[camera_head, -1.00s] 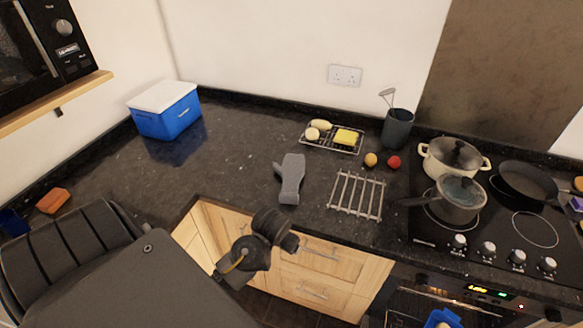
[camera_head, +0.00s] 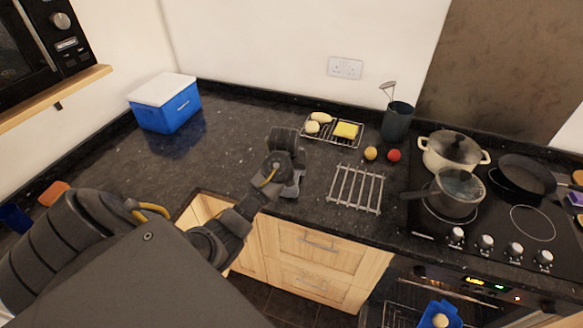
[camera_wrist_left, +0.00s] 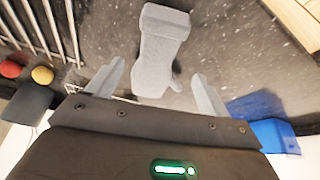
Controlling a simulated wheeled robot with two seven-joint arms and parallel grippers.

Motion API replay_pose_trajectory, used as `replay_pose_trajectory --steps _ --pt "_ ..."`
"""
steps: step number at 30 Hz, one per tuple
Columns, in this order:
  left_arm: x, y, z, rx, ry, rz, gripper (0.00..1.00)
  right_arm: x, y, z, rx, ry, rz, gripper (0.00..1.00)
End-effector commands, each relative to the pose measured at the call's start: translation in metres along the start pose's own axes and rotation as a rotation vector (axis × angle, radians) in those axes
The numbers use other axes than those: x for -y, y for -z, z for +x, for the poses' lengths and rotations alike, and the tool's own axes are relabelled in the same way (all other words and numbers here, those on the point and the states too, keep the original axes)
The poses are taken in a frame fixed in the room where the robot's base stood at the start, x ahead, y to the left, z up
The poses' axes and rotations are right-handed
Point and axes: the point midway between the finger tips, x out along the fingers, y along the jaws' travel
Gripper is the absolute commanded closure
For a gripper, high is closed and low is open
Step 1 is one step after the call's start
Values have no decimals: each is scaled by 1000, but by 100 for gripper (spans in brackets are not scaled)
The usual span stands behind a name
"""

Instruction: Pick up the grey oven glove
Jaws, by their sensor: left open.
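The grey oven glove (camera_wrist_left: 158,55) lies flat on the dark granite worktop. In the head view only a small part of the glove (camera_head: 293,189) shows, as my left arm covers most of it. My left gripper (camera_wrist_left: 160,88) is open above the glove. In the left wrist view its two fingers are spread to either side of the glove's lower end, and nothing is held. In the head view the gripper's fingers are hidden behind the wrist. My right gripper is in neither view.
A metal trivet (camera_head: 355,189) lies right of the glove. Behind it are a wire rack (camera_head: 317,137) with food, a yellow ball (camera_head: 371,153) and a red ball (camera_head: 394,155). A blue cool box (camera_head: 166,103) stands at the left back. The hob with pans (camera_head: 455,193) is at right.

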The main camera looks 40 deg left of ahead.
Motion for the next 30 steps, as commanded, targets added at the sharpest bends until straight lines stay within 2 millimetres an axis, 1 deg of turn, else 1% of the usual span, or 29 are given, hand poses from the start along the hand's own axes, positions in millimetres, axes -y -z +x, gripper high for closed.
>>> replay_pose_trajectory --steps 3,6,14,20,24,27,30 --pt "-1 0 18 3 -1 -2 20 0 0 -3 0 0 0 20" --pt "0 0 28 2 0 0 20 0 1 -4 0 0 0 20" --pt "-1 0 36 2 0 0 20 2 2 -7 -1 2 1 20" --pt "-4 1 61 5 -1 -1 20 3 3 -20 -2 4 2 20" --pt "-3 1 78 2 0 -1 20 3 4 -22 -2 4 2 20" --pt "-3 1 83 1 -1 2 20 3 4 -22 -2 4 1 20" --pt "-3 1 84 -1 -1 2 20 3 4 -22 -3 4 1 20"
